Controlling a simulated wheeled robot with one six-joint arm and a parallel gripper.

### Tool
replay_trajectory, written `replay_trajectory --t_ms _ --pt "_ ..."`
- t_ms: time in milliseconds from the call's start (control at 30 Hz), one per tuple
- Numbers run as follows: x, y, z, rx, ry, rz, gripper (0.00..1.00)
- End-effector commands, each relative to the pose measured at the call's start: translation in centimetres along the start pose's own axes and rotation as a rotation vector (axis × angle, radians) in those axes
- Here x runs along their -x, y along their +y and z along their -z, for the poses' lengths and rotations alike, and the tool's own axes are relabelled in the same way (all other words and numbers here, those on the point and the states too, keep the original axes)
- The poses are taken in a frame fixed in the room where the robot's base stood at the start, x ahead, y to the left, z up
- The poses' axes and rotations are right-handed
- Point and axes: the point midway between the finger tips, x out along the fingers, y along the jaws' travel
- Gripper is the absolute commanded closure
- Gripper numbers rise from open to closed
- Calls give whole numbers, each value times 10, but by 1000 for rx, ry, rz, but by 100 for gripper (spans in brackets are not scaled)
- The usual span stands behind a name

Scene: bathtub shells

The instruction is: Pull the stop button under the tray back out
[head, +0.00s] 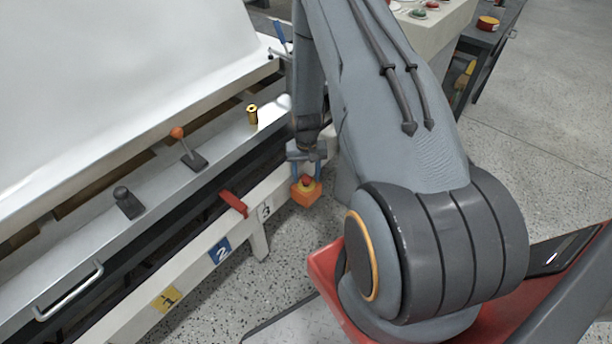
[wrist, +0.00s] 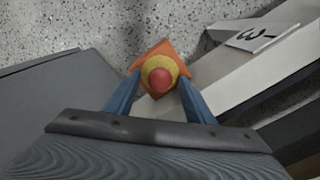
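The stop button (wrist: 160,78) is a red knob on a yellow round collar, set on an orange box (wrist: 181,49). In the head view the stop button (head: 306,182) sits at the right end of the tray's front rail, near label 3. My gripper (head: 306,174) points down at it, with one blue finger on each side. In the wrist view my gripper (wrist: 159,81) has its fingers apart, and the red knob shows between the tips. I see gaps beside the red knob; whether the tips touch the yellow collar I cannot tell.
A metal tray ledge (head: 75,236) carries a black knob (head: 127,203), an orange-tipped lever (head: 185,150) and a brass cylinder (head: 252,114). A red handle (head: 233,203) sticks out of the front. Labels 1, 2 and 3 mark the rail.

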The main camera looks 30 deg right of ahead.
Motion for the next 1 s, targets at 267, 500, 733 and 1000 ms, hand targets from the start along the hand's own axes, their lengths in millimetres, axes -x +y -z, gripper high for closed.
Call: replay_trajectory --t_ms 267,500,733,1000 --pt "0 0 0 0 0 0 92" --pt "3 0 0 0 0 0 92" --pt "8 0 0 0 0 0 63" --pt "7 0 0 0 0 0 50"
